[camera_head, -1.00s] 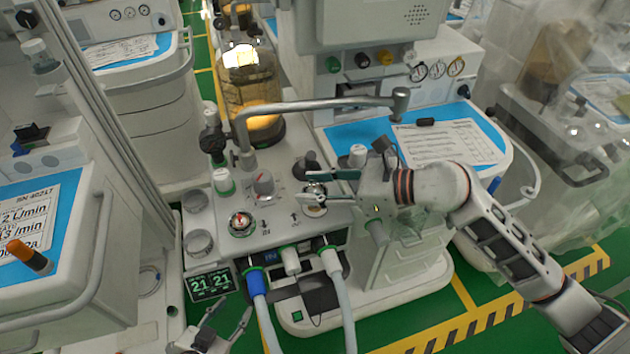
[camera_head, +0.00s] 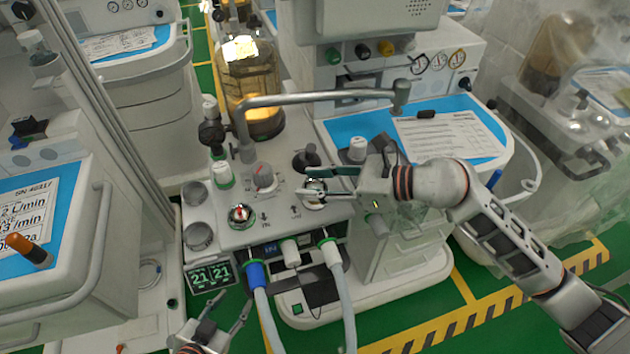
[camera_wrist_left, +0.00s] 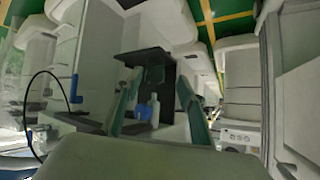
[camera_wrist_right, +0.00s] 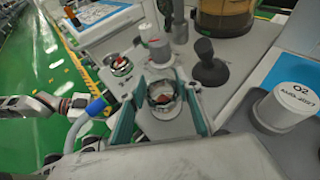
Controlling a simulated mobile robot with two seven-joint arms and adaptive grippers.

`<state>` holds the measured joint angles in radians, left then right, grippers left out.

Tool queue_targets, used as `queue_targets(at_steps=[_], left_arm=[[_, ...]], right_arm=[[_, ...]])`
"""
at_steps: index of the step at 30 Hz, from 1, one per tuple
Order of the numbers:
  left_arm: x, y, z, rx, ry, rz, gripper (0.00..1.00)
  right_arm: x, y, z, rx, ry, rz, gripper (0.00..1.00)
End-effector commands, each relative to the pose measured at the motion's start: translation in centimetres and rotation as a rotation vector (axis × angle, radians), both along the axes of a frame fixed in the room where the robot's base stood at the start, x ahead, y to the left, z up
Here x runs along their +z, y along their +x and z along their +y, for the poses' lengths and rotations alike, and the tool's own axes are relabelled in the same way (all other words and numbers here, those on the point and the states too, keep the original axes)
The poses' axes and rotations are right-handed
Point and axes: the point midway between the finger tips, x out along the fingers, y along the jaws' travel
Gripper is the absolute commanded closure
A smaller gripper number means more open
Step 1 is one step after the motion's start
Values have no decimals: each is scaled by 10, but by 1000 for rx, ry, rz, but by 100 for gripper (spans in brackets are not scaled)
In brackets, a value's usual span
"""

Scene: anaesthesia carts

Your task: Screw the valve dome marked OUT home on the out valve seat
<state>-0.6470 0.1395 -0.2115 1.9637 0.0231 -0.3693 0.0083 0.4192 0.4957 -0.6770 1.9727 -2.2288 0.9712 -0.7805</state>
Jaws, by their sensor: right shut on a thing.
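The valve dome (camera_head: 314,191) is a clear, round piece at the right valve seat on the cart's top plate; its marking is not readable. My right gripper (camera_head: 318,190) is shut on the dome from the right. In the right wrist view the dome (camera_wrist_right: 162,95) sits between both fingers, over the seat. Its exact fit on the out valve seat is hidden. A second dome (camera_head: 241,214) sits at the left, by the IN arrow, and also shows in the right wrist view (camera_wrist_right: 120,65). My left gripper (camera_head: 228,310) is open and empty, low in front of the cart.
A bent metal arm (camera_head: 320,97) spans above the plate. A black-knobbed stick (camera_wrist_right: 208,66) stands close behind the right gripper. A blue-ended hose (camera_head: 257,275) and a white hose (camera_head: 335,260) leave the cart's front. A glass canister (camera_head: 252,85) stands behind.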

Motion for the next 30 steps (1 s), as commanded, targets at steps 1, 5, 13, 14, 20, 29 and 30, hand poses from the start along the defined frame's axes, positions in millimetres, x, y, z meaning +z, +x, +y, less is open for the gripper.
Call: queue_targets(at_steps=[1, 5, 13, 14, 20, 29, 30], left_arm=[[1, 0, 0, 0, 0, -1, 60], [1, 0, 0, 0, 0, -1, 60], [1, 0, 0, 0, 0, -1, 60], [1, 0, 0, 0, 0, -1, 60], [4, 1, 0, 0, 0, -3, 60], [8, 3, 0, 0, -1, -9, 60], [8, 3, 0, 0, -1, -9, 60]], right_arm=[[1, 0, 0, 0, 0, -1, 85], [0, 0, 0, 0, 0, 0, 85], [0, 0, 0, 0, 0, 1, 85], [0, 0, 0, 0, 0, 1, 85], [1, 0, 0, 0, 0, 1, 85], [0, 0, 0, 0, 0, 1, 85], [0, 0, 0, 0, 0, 1, 85]])
